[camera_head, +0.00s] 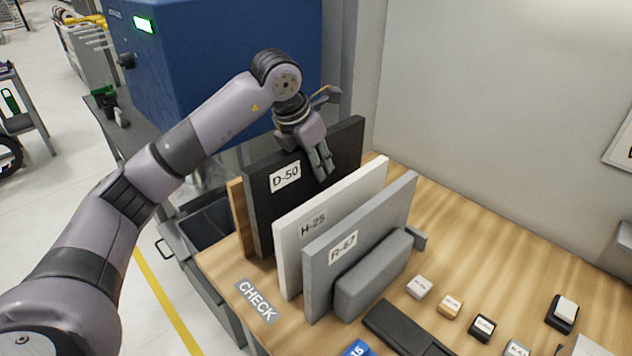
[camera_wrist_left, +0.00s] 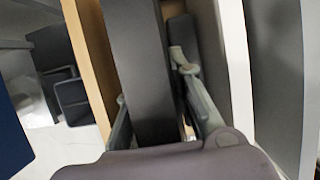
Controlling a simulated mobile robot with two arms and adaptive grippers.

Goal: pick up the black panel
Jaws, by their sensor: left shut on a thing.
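The black panel (camera_head: 338,148), labelled D-50, stands upright on the wooden table, between a wooden board and a white panel. My left gripper (camera_head: 322,168) is at its top edge, with one finger on the near face; the other finger is hidden behind the panel in the head view. In the left wrist view the black panel (camera_wrist_left: 140,70) runs between the two fingers of the left gripper (camera_wrist_left: 155,118), which is shut on it. My right gripper is not in view.
A wooden board (camera_head: 238,215) is behind. Small labelled blocks (camera_head: 450,304) lie at right. A blue machine (camera_head: 215,70) stands behind the arm.

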